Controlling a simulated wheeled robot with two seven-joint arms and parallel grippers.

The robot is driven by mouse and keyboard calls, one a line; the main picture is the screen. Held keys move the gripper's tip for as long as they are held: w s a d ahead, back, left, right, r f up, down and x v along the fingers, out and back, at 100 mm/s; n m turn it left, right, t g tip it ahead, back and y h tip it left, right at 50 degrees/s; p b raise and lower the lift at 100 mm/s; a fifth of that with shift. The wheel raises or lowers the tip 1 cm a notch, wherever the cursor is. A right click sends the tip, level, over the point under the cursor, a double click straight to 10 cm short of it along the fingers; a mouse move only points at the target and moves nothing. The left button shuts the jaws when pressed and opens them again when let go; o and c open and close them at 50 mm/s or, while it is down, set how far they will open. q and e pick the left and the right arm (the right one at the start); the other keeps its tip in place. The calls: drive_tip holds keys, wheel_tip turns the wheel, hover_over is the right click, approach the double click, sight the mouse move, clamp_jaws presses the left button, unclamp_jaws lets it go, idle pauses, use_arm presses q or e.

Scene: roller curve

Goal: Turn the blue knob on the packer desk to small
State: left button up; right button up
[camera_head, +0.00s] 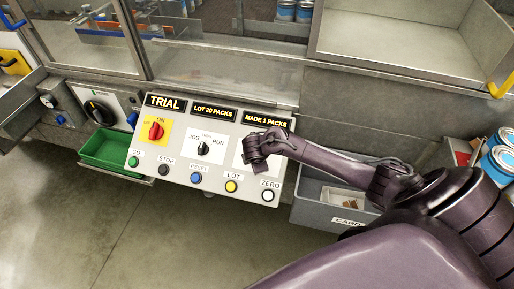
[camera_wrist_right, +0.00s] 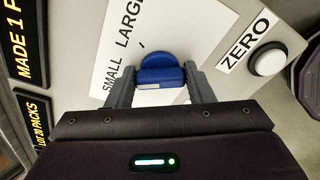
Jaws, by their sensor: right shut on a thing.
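The blue knob (camera_wrist_right: 158,72) shows in the right wrist view on a white label plate (camera_wrist_right: 118,55) printed SMALL and LARGE. My right gripper (camera_wrist_right: 160,84) is shut on the knob, with one grey finger on each side of it. In the head view my right gripper (camera_head: 258,152) is over the right part of the packer desk (camera_head: 222,181) and hides the knob. Which word the knob points to cannot be made out clearly. My left gripper is not in view.
The desk also carries a red switch (camera_head: 156,131), a black JOG/RUN selector (camera_head: 203,149) and a row of buttons, with the white ZERO button (camera_head: 268,195) close by my gripper. A green tray (camera_head: 108,150) is at left. A grey bin (camera_head: 312,208) sits below my right arm.

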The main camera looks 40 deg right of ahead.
drive_tip(key=o, duration=1)
drive_tip(key=shift+c, duration=0.2)
drive_tip(key=shift+r, duration=0.1)
drive_tip(key=p+v, duration=0.1)
drive_tip(key=v, duration=0.6)
drive_tip(key=shift+a+r, duration=0.15)
drive_tip(key=shift+r, duration=0.2)
drive_tip(key=shift+s, duration=0.1)
